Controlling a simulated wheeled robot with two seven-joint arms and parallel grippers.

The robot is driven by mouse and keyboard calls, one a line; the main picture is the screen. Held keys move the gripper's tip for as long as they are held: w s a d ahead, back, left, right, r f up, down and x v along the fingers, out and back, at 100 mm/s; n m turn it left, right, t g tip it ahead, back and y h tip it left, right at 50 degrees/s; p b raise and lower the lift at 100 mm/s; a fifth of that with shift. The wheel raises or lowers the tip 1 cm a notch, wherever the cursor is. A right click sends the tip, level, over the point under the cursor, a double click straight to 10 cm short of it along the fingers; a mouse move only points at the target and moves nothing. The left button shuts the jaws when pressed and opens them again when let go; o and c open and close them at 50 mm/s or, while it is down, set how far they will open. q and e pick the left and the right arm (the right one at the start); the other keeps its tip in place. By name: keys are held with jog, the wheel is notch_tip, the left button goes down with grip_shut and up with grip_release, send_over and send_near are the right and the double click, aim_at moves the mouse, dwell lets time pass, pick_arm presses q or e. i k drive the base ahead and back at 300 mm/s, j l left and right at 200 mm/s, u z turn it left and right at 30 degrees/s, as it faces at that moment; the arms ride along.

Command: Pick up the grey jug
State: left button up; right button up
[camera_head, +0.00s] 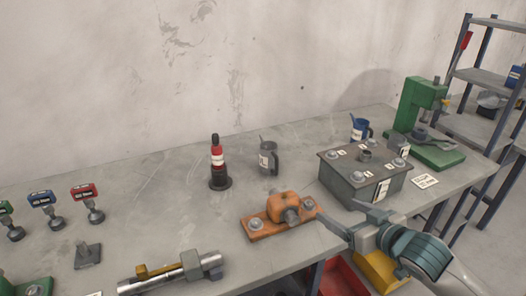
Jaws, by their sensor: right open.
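A grey jug (268,159) with a pale label and a handle on its right side stands upright on the grey workbench (150,195), near the middle. Something thin sticks up from its top. My right gripper (338,211) is open and empty at the bench's front, to the right of and nearer than the jug, well apart from it. Its fingers point left, close to the orange fixture. My left gripper is not in view.
An orange fixture (284,207) lies between gripper and jug. A red-and-black post (217,160) stands left of the jug. A dark metal box (350,184), blue jug (360,130) and green press (415,105) are at right. A metal cylinder (165,277) lies front left.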

aim_at(268, 159)
jog(key=i+j, duration=0.25)
jog(key=i, duration=0.15)
jog(key=i+j, duration=0.25)
jog(key=i, duration=0.15)
